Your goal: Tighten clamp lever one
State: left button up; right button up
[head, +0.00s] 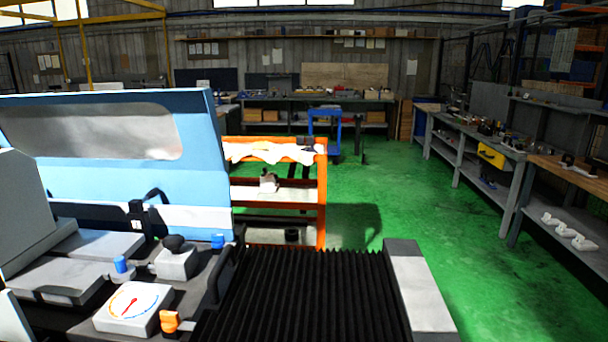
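The grinder fills the left and lower part of the head view, with a light blue guard (130,185) standing over its table. A black knob or lever (173,242) sits on a grey block (176,263). A black curved handle (155,195) shows near the guard's lower edge. I cannot tell which part is clamp lever one, nor whether any lever is tight. An orange knob (169,320) sits beside a dial box (132,305) with a red pointer. Blue knobs (121,265) (217,240) stand nearby. Neither of my grippers is in view.
A black ribbed bellows (305,295) runs right from the dial area to a grey end plate (420,290). Behind stands an orange shelf cart (321,200) with a white cloth. Workbenches (470,150) line the right side. The green floor (400,200) between is clear.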

aim_at(136, 206)
jog(key=i+j, duration=0.1)
jog(key=j, duration=0.75)
jog(key=i+j, duration=0.1)
jog(key=j, duration=0.75)
jog(key=i+j+z, duration=0.1)
jog(key=j, duration=0.75)
jog(key=i+j, duration=0.1)
jog(key=j, duration=0.75)
